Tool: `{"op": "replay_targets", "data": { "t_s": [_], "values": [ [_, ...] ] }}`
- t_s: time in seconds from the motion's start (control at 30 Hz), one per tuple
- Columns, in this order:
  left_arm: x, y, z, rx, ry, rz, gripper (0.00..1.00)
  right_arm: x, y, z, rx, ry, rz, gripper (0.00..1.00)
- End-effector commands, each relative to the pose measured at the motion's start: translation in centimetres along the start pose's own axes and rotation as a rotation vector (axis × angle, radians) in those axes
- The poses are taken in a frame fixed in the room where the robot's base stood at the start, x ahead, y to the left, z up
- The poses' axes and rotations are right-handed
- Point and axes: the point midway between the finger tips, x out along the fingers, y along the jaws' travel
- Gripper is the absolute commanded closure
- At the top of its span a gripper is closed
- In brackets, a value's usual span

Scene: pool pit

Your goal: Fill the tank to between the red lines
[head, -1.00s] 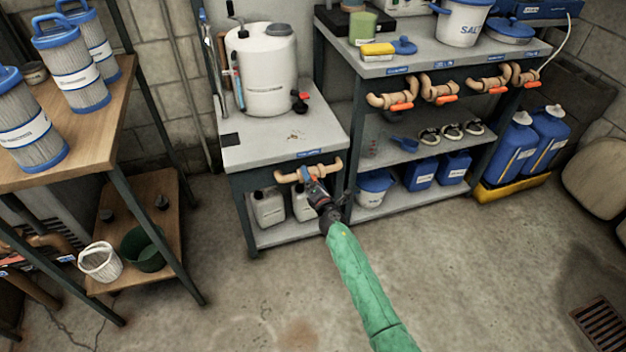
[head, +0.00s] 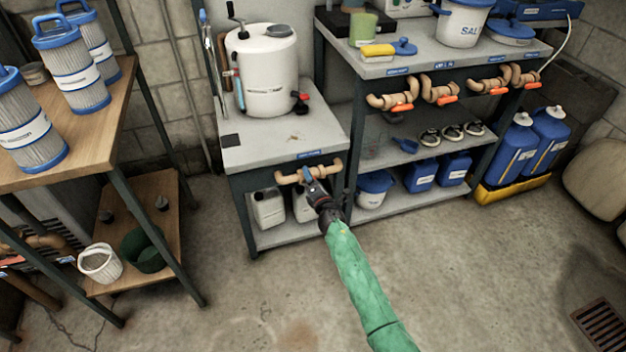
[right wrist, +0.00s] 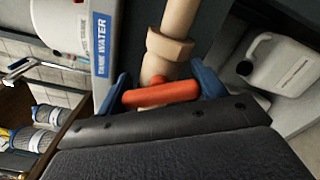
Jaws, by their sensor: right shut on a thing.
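The white tank (head: 266,80) stands on the small grey table, with a tube (head: 239,92) upright at its left side. I cannot make out red lines or a water level. Below the table's front edge runs a tan pipe (head: 333,169), with a blue "TANK WATER" label (right wrist: 102,45) beside it in the right wrist view. My right gripper (head: 309,179) is at this pipe. In the right wrist view its blue fingers (right wrist: 163,85) are shut on the orange valve handle (right wrist: 160,93), one at each end. The head view hides the handle. My left gripper is not in view.
A grey bench (head: 440,62) at the right carries more pipes with orange-handled valves (head: 398,108). White jugs (head: 268,207) stand on the shelf below the tank. A wooden table (head: 95,135) with filter cartridges is at the left. The floor in front is clear.

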Motion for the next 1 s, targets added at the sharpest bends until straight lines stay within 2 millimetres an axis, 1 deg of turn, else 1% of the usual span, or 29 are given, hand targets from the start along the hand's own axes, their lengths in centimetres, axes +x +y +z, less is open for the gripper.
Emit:
{"op": "replay_targets", "data": {
  "t_s": [0.6,0.8,1.0],
  "values": [
    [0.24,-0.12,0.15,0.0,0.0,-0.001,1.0,-0.05,-0.07,-0.04,0.4,0.001,-0.001,0.54],
    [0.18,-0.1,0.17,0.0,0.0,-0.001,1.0,-0.05,-0.11,-0.01,0.486,0.0,-0.001,0.54],
    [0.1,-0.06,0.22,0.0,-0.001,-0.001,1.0,-0.06,-0.15,-0.01,0.524,0.0,-0.002,0.54]
  ]
}}
